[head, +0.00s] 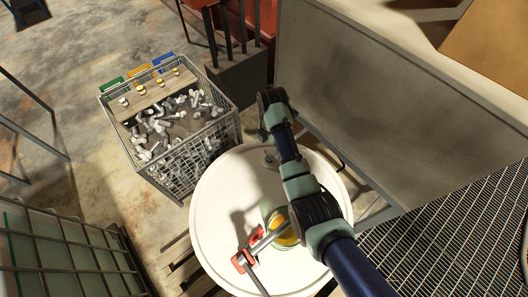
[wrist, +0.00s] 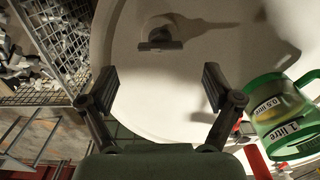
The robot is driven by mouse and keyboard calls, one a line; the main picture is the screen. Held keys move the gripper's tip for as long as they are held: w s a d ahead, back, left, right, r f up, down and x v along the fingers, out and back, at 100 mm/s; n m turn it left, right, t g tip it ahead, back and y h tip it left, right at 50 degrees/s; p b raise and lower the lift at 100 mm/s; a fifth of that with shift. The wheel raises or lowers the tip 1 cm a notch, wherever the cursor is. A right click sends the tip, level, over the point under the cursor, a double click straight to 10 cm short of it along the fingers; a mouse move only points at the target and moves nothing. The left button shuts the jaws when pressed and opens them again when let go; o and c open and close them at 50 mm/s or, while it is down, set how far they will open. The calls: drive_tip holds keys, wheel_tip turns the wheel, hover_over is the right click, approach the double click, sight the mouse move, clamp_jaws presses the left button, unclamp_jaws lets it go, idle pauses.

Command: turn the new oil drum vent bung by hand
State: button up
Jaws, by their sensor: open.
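The vent bung (wrist: 160,38) is a dark round plug with a crossbar, set in the white drum lid (wrist: 205,55). In the head view the bung (head: 269,161) shows as a small grey fitting near the far edge of the lid (head: 215,190). My gripper (wrist: 158,86) is open and empty. In the wrist view its two fingers stand wide apart, with the bung beyond the fingertips, roughly centred between them and not touched. In the head view my arm crosses over the drum and partly hides it.
A green one-litre jug (wrist: 285,118) stands on the lid, right of my fingers. A red-jawed tool (head: 243,260) lies near it. A wire crate of metal parts (head: 190,150) stands left of the drum. A large grey panel (head: 390,90) stands behind to the right.

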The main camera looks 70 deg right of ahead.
sight(270, 157)
wheel_tip(270, 157, down, 6)
drive_tip(key=shift+r, duration=0.1)
drive_tip(key=c, duration=1.2)
drive_tip(key=shift+o, duration=0.2)
drive_tip(key=shift+m, duration=0.3)
